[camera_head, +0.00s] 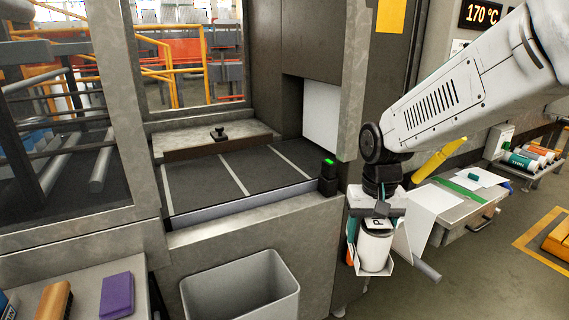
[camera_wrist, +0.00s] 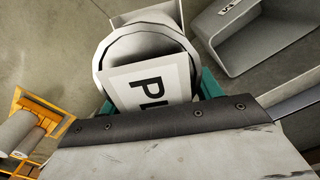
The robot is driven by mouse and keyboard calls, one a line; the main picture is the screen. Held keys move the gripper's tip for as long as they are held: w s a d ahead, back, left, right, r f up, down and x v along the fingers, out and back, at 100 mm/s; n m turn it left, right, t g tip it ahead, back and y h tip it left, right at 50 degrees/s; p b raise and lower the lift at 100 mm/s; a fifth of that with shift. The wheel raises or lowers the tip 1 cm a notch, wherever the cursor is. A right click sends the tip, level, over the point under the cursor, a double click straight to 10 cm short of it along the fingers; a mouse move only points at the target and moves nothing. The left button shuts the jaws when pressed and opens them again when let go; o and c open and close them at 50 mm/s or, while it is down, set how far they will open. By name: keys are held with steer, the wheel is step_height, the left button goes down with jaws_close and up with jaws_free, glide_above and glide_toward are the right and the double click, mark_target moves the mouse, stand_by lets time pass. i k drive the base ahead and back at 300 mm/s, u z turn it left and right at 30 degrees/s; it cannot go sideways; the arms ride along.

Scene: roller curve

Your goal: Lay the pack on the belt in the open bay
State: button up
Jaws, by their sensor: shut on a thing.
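My gripper (camera_head: 378,212) hangs at the lower right, shut on a white pack (camera_head: 375,252) with a pale label marked with black letters. The pack's round top and label (camera_wrist: 148,90) show large in the wrist view; its lower part is hidden. Teal and orange parts show beside it; I cannot tell whether they belong to it. The pack is held off to the right of the open bay, apart from the belt (camera_head: 200,187). The belt is dark, crossed by pale lines, and bare in the bay. A green light (camera_head: 328,162) glows at the bay's right front corner.
A metal sill and post frame the bay. A black knob (camera_head: 218,134) stands on the ledge behind the belt. A grey bin (camera_head: 240,292) stands below the sill. A purple block (camera_head: 117,295) lies on the left bench. A side table (camera_head: 465,205) with papers is at right.

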mark_target(244, 173)
steer(key=z, duration=0.15)
steer(key=i, duration=0.7)
steer(key=u, duration=0.55)
steer(key=i, duration=0.75)
steer(key=u, duration=0.55)
